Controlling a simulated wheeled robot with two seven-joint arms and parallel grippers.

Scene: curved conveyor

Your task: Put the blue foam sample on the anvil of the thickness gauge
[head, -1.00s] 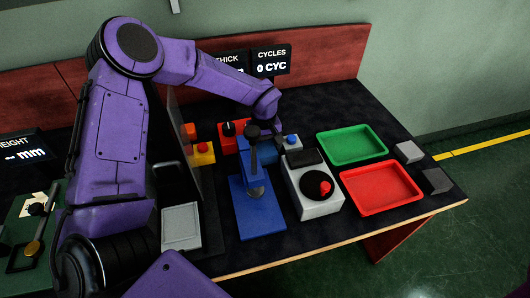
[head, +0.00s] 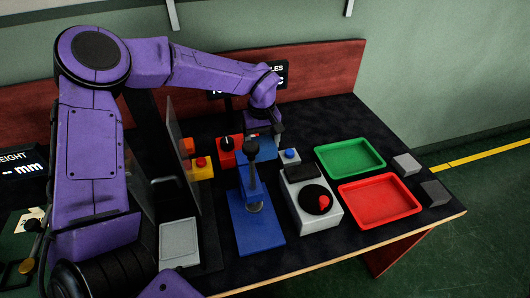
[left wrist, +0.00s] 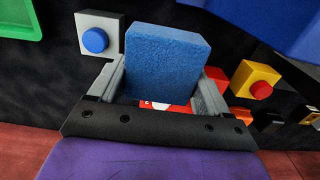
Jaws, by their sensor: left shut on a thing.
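The blue foam sample (left wrist: 165,58) is a rough-textured block held between the grey fingers of my left gripper (left wrist: 163,82) in the left wrist view. In the head view my left gripper (head: 266,130) is behind the thickness gauge, and the gauge's column partly hides the foam. The blue thickness gauge (head: 262,232) has a flat base, an upright column and a black knob on top. Its round metal anvil (head: 255,207) is on the base, with no foam on it. A blue part of the gauge (left wrist: 280,25) shows at the top right of the wrist view. My right gripper is out of view.
A grey box with a blue button (head: 290,157), a red box with a black knob (head: 226,156) and a yellow box with a red button (head: 201,168) stand close by. A white device (head: 305,205), green tray (head: 350,158) and red tray (head: 380,203) are to the right.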

